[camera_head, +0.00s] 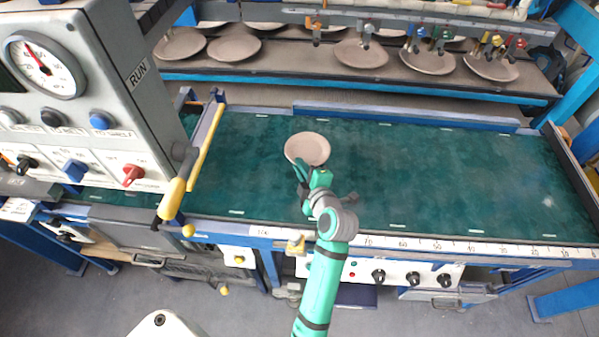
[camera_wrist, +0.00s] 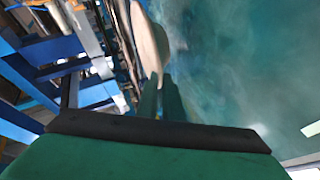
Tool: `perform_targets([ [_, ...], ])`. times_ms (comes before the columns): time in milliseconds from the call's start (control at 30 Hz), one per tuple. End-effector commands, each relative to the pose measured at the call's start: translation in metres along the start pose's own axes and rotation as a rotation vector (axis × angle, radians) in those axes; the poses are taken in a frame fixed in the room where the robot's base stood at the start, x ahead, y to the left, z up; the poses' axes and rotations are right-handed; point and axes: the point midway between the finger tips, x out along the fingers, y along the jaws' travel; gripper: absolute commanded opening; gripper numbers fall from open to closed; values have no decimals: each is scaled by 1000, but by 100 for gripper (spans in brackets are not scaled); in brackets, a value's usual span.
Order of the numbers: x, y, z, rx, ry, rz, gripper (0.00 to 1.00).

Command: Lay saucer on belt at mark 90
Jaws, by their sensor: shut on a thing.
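A pale beige saucer (camera_head: 307,149) is held over the green belt (camera_head: 450,172), left of its middle. My gripper (camera_head: 303,172) is shut on the saucer's near edge. In the wrist view the saucer (camera_wrist: 150,45) shows nearly edge-on beyond the fingers (camera_wrist: 162,98). I cannot tell whether the saucer touches the belt. A white scale (camera_head: 435,244) runs along the belt's front rail. Its numbers fall toward the right, with 70 and 60 legible; my arm covers part of it, and the 90 mark is not legible.
A control cabinet (camera_head: 90,95) with a gauge and a yellow-handled lever (camera_head: 172,197) stands at the left. Several plates, one of them here (camera_head: 361,54), lie on a rack behind the belt. The belt's right half is clear.

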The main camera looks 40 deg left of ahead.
Motion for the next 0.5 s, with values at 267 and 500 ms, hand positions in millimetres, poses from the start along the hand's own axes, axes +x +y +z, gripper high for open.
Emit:
perform_targets([
  [267, 16, -8, 3, -1, 1, 1, 0],
  [500, 26, -34, 13, 0, 1, 0, 0],
])
